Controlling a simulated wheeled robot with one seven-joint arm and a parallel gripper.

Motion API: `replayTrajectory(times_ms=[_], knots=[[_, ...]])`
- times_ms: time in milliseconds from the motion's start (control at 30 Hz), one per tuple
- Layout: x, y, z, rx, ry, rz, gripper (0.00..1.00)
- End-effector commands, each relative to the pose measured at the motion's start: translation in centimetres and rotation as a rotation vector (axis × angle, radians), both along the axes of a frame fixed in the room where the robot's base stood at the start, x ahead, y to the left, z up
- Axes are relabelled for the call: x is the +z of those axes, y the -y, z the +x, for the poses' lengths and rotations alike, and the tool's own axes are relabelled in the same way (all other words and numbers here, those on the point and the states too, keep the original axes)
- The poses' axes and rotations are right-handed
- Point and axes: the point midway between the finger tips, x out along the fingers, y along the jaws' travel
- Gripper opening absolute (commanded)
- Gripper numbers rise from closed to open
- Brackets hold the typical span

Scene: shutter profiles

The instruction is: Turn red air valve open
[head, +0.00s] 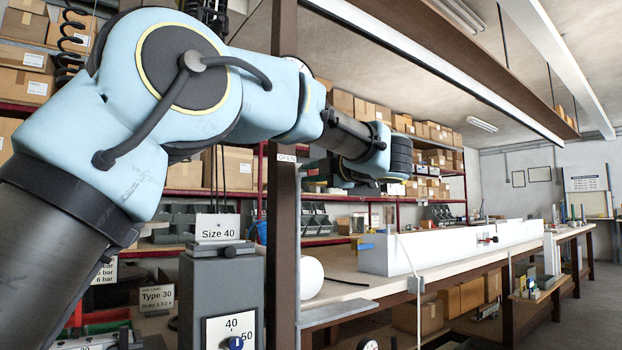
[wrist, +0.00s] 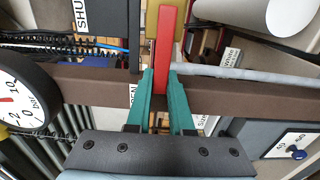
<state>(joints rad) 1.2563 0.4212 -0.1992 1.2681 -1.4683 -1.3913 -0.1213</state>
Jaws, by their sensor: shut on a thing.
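The red air valve's lever (wrist: 163,38) shows in the wrist view as a flat red bar at upper centre. A brass-coloured valve body (wrist: 179,24) is beside its upper part. My gripper (wrist: 162,82) has green fingers, one on each side of the lever's near end, shut on it. A partly hidden OPEN label (wrist: 132,97) is just left of the fingers. A label reading "SHU" (wrist: 80,16) is at upper left, its rest cut off. In the head view the OPEN sign (head: 287,158) is on the brown post; the lever and my gripper are hidden there.
A brown post (wrist: 80,88) crosses behind the fingers, with a grey pipe (wrist: 245,74) alongside. A round pressure gauge (wrist: 20,95) is at left. In the head view a grey Size 40 machine (head: 220,290) stands below my arm, and a long workbench (head: 350,283) runs right.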

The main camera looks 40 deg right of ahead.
Motion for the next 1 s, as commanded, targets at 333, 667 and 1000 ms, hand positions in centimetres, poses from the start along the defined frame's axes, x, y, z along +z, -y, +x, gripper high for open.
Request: replayTrajectory(times_ms=[333,667,1000], knots=[[-0.15,0.03,-0.02,0.0,-0.002,-0.008,0.0],[-0.12,0.03,-0.01,0.0,-0.002,-0.007,0.48],[-0.1,0.04,-0.45,-0.002,-0.001,-0.007,0.5]])
